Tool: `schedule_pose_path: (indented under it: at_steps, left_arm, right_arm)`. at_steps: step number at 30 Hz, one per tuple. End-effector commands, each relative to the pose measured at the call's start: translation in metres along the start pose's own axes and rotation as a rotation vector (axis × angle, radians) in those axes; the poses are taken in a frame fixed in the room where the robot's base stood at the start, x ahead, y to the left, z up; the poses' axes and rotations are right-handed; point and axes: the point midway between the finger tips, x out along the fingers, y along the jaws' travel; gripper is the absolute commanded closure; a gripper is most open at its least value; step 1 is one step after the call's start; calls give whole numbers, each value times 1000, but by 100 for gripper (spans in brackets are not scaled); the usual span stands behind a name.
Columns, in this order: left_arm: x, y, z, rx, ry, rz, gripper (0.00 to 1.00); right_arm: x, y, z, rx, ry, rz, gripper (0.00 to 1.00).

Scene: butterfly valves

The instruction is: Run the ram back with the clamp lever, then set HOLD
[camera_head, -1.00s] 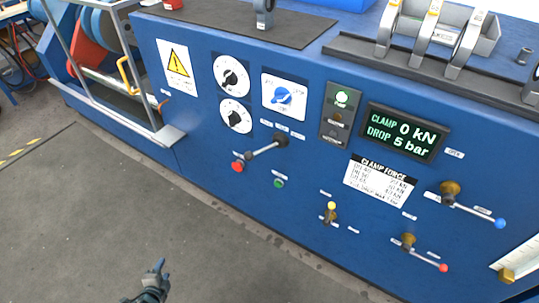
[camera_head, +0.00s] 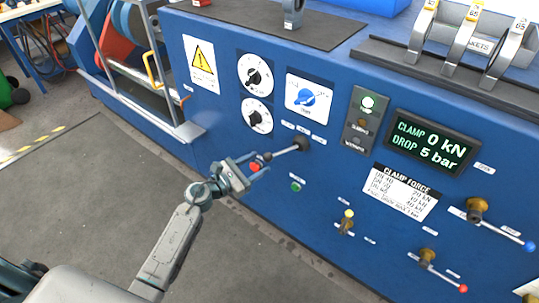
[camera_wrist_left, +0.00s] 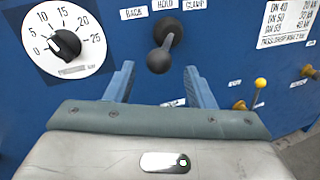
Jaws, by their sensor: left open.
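The clamp lever (camera_head: 286,150) has a dark pivot on the blue panel, and its rod sticks out down-left in the head view. In the wrist view its black knob (camera_wrist_left: 159,60) hangs just below the pivot, under the BACK, HOLD and CLAMP labels; which setting it stands at I cannot tell. My left gripper (camera_head: 261,166) is at the lever's knob end, open. In the wrist view its two fingers (camera_wrist_left: 160,84) stand apart, with the knob in line between them and slightly beyond the tips. The display (camera_head: 430,140) reads CLAMP 0 kN and DROP 5 bar. My right gripper is out of view.
A red button (camera_head: 255,167) is close beside my left fingers, and a green button (camera_head: 296,186) is below the lever. Two white dials (camera_head: 255,73) and a blue selector (camera_head: 306,97) sit above. A yellow-knobbed valve (camera_head: 347,222) is lower right. The floor in front is clear.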

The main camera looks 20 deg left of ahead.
Motion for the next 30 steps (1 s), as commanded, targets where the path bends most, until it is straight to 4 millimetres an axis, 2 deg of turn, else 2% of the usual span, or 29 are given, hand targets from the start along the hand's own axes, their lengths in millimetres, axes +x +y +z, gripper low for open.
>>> schedule_pose_path:
  at_steps: [3, 9, 20, 27, 28, 30]
  left_arm:
    - [23, 1, 2, -2, -2, 2, 51]
    - [45, 1, 0, -2, 0, 2, 51]
    - [50, 0, -1, -2, 1, 1, 51]
    - [50, 0, -1, -2, 1, 2, 96]
    - [50, 0, -1, -2, 1, 2, 100]
    - [50, 0, -1, -2, 1, 2, 100]
  right_arm:
    - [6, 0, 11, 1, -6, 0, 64]
    - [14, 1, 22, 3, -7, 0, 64]
    - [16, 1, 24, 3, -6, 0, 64]
    - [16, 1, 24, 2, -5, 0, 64]
    - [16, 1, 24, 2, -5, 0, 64]
    - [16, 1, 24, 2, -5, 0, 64]
